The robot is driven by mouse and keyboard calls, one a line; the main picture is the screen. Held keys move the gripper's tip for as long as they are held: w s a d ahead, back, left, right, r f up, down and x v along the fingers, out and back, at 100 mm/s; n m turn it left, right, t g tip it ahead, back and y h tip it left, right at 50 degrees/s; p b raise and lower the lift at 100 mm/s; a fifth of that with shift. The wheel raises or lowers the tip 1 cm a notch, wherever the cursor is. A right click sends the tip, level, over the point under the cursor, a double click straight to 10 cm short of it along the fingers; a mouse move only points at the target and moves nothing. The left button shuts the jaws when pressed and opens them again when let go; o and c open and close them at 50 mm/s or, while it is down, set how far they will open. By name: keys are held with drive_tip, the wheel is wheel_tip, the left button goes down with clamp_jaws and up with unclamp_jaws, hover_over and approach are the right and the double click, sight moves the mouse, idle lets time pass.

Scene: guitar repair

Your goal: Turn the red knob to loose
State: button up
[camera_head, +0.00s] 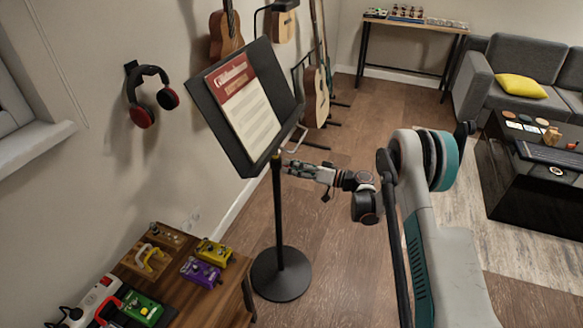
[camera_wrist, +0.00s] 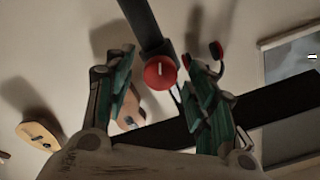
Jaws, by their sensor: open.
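The red knob (camera_wrist: 160,72) is round with a white mark line and sits on the dark post of the music stand in the wrist view. The music stand (camera_head: 278,215) is black and upright in the head view, with a printed sheet (camera_head: 243,103) on its desk. The knob cannot be made out in the head view. My gripper (camera_head: 288,166) is at the stand's post, just below the desk. In the wrist view my gripper's fingers (camera_wrist: 160,60) are open, one on each side of the knob. No contact with it is visible.
A wooden table with colored pedals (camera_head: 203,272) is at the lower left. Headphones (camera_head: 150,95) hang on the wall. Guitars (camera_head: 316,95) stand behind the stand. A black coffee table (camera_head: 510,190) and a grey sofa (camera_head: 500,70) are at the right. Floor right of the stand is clear.

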drive_tip(key=v, duration=1.1)
drive_tip(key=shift+d, duration=0.1)
wheel_tip(320, 180, up, 12)
drive_tip(key=s+a+m+h, duration=0.1)
drive_tip(key=s+m+h, duration=0.1)
drive_tip(key=h, duration=0.2)
drive_tip(key=s+r+m+h, duration=0.2)
drive_tip(key=s+r+h, duration=0.2)
drive_tip(key=s+r, duration=0.45)
drive_tip(key=s+d+r+m+h, duration=0.1)
drive_tip(key=s+d+h, duration=0.2)
drive_tip(key=s, duration=0.6)
drive_tip(key=s+d+r+h, duration=0.1)
drive_tip(key=s+d+h, duration=0.2)
drive_tip(key=s, duration=0.7)
drive_tip(key=s+d+r+m+t+h, duration=0.1)
drive_tip(key=s+d+h, duration=0.2)
drive_tip(key=s, duration=0.7)
drive_tip(key=d, duration=0.2)
drive_tip(key=shift+d+m, duration=0.3)
